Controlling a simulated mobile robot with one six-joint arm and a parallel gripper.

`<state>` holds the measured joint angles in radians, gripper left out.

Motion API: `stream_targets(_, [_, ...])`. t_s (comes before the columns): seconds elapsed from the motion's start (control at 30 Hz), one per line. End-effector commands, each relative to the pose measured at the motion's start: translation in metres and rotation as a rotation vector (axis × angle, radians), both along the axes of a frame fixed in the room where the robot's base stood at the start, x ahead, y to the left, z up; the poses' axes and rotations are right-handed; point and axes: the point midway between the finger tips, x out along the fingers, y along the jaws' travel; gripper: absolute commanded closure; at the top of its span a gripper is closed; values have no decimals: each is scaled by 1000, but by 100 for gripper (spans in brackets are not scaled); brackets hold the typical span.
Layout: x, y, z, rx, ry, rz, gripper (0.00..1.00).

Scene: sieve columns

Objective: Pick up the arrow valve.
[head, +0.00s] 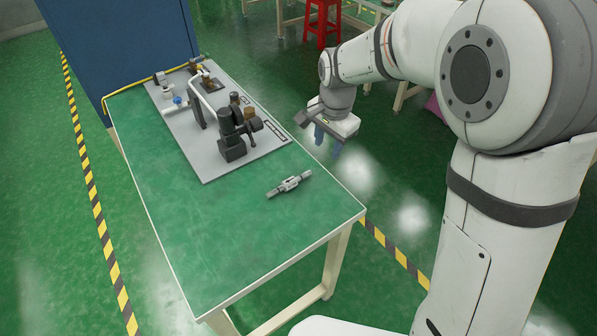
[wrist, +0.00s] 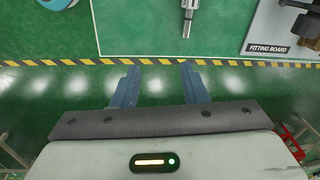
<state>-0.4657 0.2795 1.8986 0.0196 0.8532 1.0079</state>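The arrow valve appears to be the small grey metal fitting (head: 289,185) with a thin pipe end on each side. It lies on the green table top (head: 180,220) near the table's right front corner, apart from the grey board. One end of it shows at the top edge of the wrist view (wrist: 188,14); the rest is cut off there. My gripper (head: 328,137) hangs beyond the table's right edge, to the right of the board and clear of the valve. In the wrist view its two blue fingers (wrist: 158,84) stand wide apart with nothing between them.
A grey fitting board (head: 217,160) with pipes, black valves and brass parts fills the back of the table; its label reads "FITTING BOARD". A blue cabinet (head: 125,45) stands behind. A red stool (head: 322,22) stands at the back. The table's front left is bare.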

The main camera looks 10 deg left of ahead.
Motion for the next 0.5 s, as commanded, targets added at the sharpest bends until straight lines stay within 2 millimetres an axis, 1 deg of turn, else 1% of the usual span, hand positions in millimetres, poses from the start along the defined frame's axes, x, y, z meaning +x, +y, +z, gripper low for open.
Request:
stream_targets(0.03, [6, 20, -28, -2, 19, -25, 60])
stream_targets(0.1, [11, 41, -48, -2, 34, -65, 60])
stream_targets(0.2, [15, 61, -69, -3, 47, -108, 60])
stream_targets(0.33, [17, 74, -83, -3, 57, -137, 60])
stream_targets(0.5, [18, 76, -101, -4, 60, -144, 60])
